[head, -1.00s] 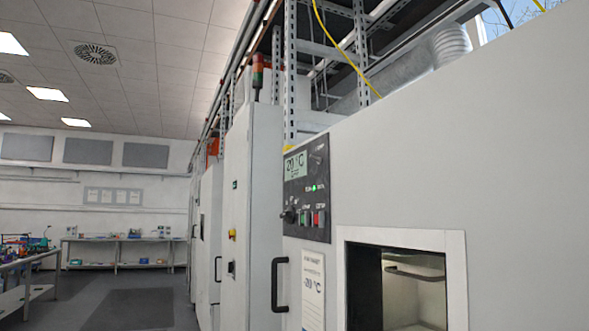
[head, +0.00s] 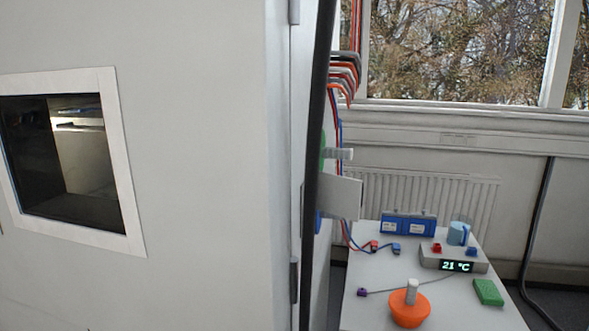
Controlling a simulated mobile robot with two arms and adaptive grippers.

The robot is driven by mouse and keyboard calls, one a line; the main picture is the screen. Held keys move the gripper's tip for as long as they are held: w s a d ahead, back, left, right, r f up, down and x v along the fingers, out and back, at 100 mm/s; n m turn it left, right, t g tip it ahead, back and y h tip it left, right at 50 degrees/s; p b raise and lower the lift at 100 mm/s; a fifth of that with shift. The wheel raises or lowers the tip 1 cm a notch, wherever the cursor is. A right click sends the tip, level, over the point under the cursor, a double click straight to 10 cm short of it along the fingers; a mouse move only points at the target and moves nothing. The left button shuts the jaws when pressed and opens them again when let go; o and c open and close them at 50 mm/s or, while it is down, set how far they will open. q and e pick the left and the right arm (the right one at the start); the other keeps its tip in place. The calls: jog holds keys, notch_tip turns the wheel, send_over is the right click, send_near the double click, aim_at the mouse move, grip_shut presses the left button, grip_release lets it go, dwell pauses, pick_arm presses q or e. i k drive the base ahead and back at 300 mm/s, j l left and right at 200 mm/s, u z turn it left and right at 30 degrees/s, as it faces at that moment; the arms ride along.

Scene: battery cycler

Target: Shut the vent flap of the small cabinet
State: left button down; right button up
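A large pale cabinet (head: 200,140) with a dark-glass window (head: 75,160) fills the left half of the head view. Past its right edge, a light grey plate (head: 340,196) sticks out at the side, with a short grey cylinder (head: 338,154) above it. I cannot tell whether this plate is the vent flap or whether this cabinet is the small one. A green part and a blue part are mostly hidden behind the dark vertical edge. Neither of my grippers is in view.
A white table (head: 380,275) at right holds an orange bowl-like object (head: 409,307), a green block (head: 488,292), blue boxes (head: 408,224) and a grey unit (head: 455,258) reading 21 °C. Red and blue cables (head: 345,80) hang beside the cabinet. A radiator (head: 430,195) stands below the window.

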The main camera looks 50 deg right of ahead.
aim_at(341, 196)
jog(key=z, duration=2.05)
